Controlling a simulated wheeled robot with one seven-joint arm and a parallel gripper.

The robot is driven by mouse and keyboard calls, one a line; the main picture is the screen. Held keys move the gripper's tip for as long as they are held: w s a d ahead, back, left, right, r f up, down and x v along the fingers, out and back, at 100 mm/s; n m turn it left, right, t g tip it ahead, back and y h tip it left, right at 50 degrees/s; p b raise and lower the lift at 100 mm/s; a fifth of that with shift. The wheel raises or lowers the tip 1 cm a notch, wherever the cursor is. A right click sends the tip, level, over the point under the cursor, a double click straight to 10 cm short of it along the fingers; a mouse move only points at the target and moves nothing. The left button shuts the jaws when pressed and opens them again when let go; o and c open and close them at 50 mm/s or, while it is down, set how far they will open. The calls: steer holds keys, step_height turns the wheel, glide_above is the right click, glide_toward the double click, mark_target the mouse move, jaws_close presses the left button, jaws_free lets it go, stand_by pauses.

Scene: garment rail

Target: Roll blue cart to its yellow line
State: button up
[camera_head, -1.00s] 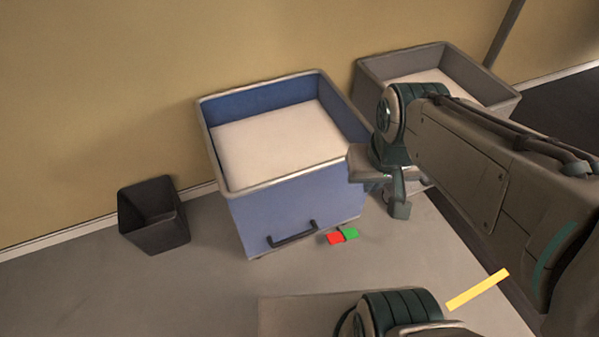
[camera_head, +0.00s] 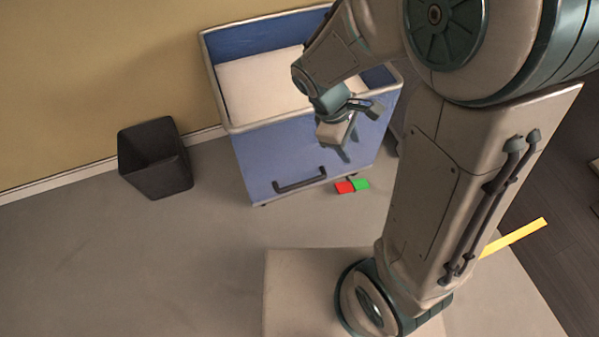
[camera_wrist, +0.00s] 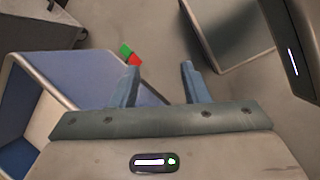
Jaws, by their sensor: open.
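The blue cart (camera_head: 315,165) stands by the wall, with a pale load inside and a dark bar handle (camera_head: 300,181) low on its front face. Part of the cart also shows at the left of the wrist view (camera_wrist: 75,80). My gripper (camera_head: 346,150) is in front of the cart's upper front side, above and right of the handle. The yellow line (camera_head: 515,238) lies on the floor at the right, partly hidden by my arm.
A red patch (camera_head: 344,187) and a green patch (camera_head: 361,184) lie on the floor by the cart's front edge. A black bin (camera_head: 155,158) stands left of the cart by the wall. The floor left of centre is clear.

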steer(key=w+a+f+n+t+h+b, duration=0.1)
steer(key=a+f+n+h+b, duration=0.2)
steer(key=f, duration=0.4)
steer(key=w+a+f+n+h+b, duration=0.1)
steer(key=w+f+n+b, duration=0.1)
steer(key=f+n, duration=0.4)
steer(key=n+t+y+b, duration=0.1)
steer(key=n+t+b, duration=1.35)
steer(key=n, duration=1.45)
glide_toward(299, 184)
steer(key=b+x, duration=0.1)
steer(key=x, duration=0.2)
steer(key=b+x, duration=0.2)
steer(key=x, duration=0.1)
steer(key=f+b+x, duration=0.1)
steer(key=x, duration=0.2)
steer(key=shift+f+b, duration=0.1)
steer(key=shift+b, duration=0.25)
steer(key=shift+w+d, duration=0.25)
steer(key=shift+w, duration=0.35)
steer(key=shift+s, duration=0.1)
jaws_close()
